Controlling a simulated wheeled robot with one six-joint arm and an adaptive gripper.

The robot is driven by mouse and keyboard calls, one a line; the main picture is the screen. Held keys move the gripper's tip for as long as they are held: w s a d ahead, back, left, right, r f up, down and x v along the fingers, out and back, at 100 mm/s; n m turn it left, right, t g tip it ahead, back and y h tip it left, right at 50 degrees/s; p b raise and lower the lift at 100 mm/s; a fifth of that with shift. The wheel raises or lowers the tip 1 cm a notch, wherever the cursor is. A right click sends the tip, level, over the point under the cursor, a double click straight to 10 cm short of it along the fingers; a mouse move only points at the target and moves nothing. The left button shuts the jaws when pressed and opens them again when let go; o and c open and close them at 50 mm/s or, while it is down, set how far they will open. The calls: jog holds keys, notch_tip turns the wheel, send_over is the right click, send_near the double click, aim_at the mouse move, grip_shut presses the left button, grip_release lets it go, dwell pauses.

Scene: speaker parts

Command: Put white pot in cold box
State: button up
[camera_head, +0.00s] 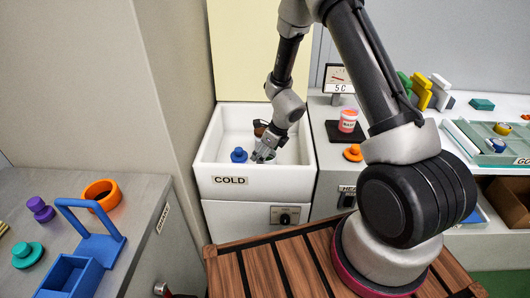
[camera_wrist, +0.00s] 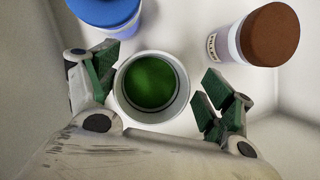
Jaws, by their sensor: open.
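The white pot (camera_wrist: 151,87) has a round white rim and a dark green inside or top. In the wrist view it stands between my gripper's fingers (camera_wrist: 158,88), which are spread with gaps on both sides. In the head view my gripper (camera_head: 264,157) is open, low inside the cold box (camera_head: 230,168), a white bin with a COLD label on its front. The pot is mostly hidden behind my gripper there.
A blue-topped jar (camera_wrist: 105,10) and a brown-topped jar (camera_wrist: 268,36) stand close by in the box. The box walls are near. To the right, a red-and-white jar (camera_head: 348,120) stands on a black scale (camera_head: 339,133). A blue carrier (camera_head: 100,246) is on the left counter.

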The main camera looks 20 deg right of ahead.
jog(key=shift+r, duration=0.35)
jog(key=s+d+r+n, duration=0.2)
jog(key=s+r+n, duration=0.2)
jog(key=r, duration=0.6)
jog(key=s+d+r+n, duration=0.2)
jog(key=s+r+n, duration=0.3)
jog(key=r, duration=0.4)
jog(key=s+d+r+n, duration=0.3)
jog(key=s+r+n, duration=0.1)
jog(key=r, duration=0.6)
jog(key=s+d+r+n+h, duration=0.1)
jog(key=s+d+r+n, duration=0.3)
jog(key=s+n, duration=0.3)
jog(key=s+d+r+n+h, duration=0.2)
jog(key=s+d+r+n, duration=0.2)
jog(key=s+n, duration=0.3)
jog(key=s, duration=0.4)
jog(key=shift+s+d+r+n+t, duration=0.2)
jog(key=shift+s+n+t, duration=0.1)
